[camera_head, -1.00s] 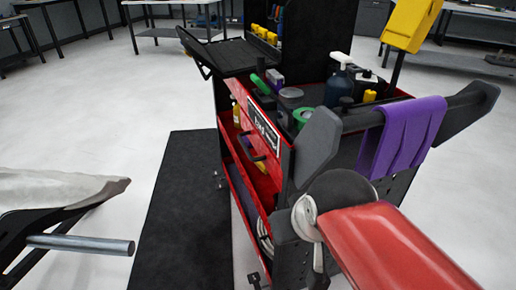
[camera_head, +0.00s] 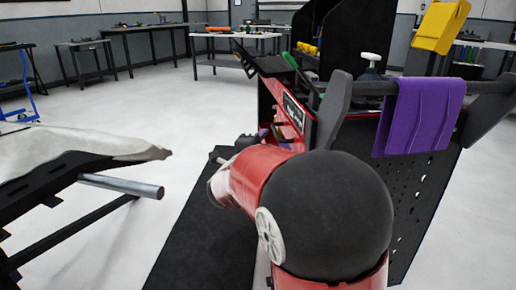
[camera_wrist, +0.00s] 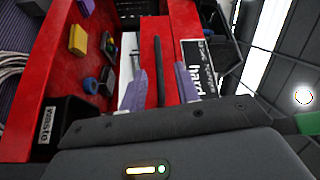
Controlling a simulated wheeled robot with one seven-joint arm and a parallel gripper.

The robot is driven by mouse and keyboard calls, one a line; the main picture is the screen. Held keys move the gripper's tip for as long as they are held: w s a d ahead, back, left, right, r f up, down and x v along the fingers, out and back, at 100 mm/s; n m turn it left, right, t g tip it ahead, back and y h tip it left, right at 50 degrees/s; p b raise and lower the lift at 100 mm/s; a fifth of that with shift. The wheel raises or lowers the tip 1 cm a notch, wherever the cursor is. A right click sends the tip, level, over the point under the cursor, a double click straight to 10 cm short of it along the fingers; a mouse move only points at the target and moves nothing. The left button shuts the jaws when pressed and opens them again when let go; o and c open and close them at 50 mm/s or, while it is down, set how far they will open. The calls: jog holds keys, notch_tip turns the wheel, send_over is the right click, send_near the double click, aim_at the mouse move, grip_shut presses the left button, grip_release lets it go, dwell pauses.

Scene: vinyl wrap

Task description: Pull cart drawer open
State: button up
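The red and black tool cart (camera_head: 425,190) stands right of centre in the head view, its red front panel (camera_head: 271,95) facing left. My arm covers most of that front. In the wrist view, a black bar handle (camera_wrist: 159,65) stands out from a red drawer front (camera_wrist: 185,25) beside a black-and-white label. My gripper (camera_wrist: 161,70) has one finger on each side of the handle, with a visible gap on both sides. It looks open around the handle and not closed on it. I cannot tell whether the drawer is out at all.
A purple cloth (camera_head: 420,115) hangs on the cart's black rail. Small yellow and blue items (camera_wrist: 78,40) sit in a red compartment beside the handle. A metal bar (camera_head: 130,186) juts from a covered frame at left.

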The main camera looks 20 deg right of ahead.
aim_at(276, 131)
jog(key=shift+m+g+h, duration=0.5)
jog(key=shift+m+h, duration=0.4)
jog(key=x, duration=0.7)
jog(key=shift+s+d+f, duration=0.15)
jog(key=shift+d+f, duration=0.1)
jog(key=shift+f, duration=0.05)
jog(key=shift+c, duration=0.3)
grip_shut()
